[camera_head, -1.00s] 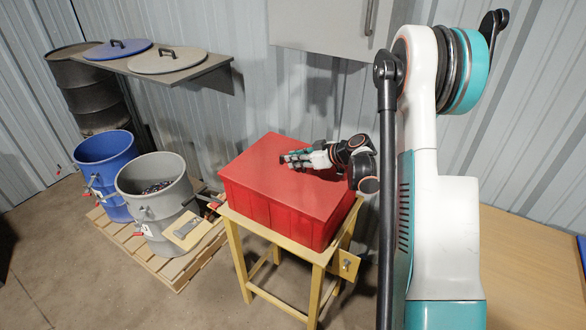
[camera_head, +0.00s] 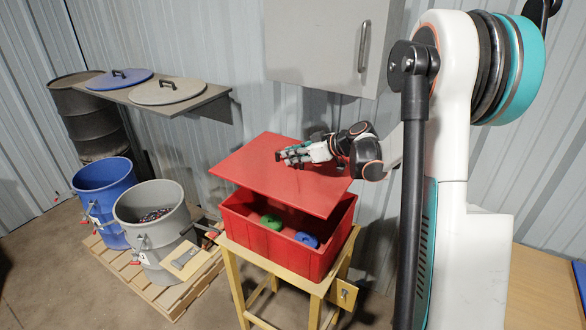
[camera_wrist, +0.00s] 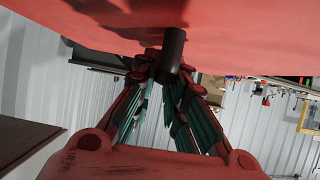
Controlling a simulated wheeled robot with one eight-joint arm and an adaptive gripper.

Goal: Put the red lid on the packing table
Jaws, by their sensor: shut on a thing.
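The red lid (camera_head: 265,178) is a flat sheet raised above the red crate (camera_head: 315,262), tilted and apart from its rim at the front. My gripper (camera_head: 285,157) is at the lid's top face. In the wrist view my gripper (camera_wrist: 170,78) is shut on the lid's dark round handle (camera_wrist: 173,52), with the red lid (camera_wrist: 240,38) filling the top. A wooden tabletop (camera_head: 540,285) at the lower right, partly behind my arm, looks like the packing table.
The crate stands on a yellow wooden stand (camera_head: 232,265) and holds a green thing (camera_head: 271,221) and a blue thing (camera_head: 307,239). Blue and grey drums (camera_head: 150,215) stand at left on a pallet. A grey wall cabinet (camera_head: 320,45) hangs behind. A shelf (camera_head: 205,92) holds two drum lids.

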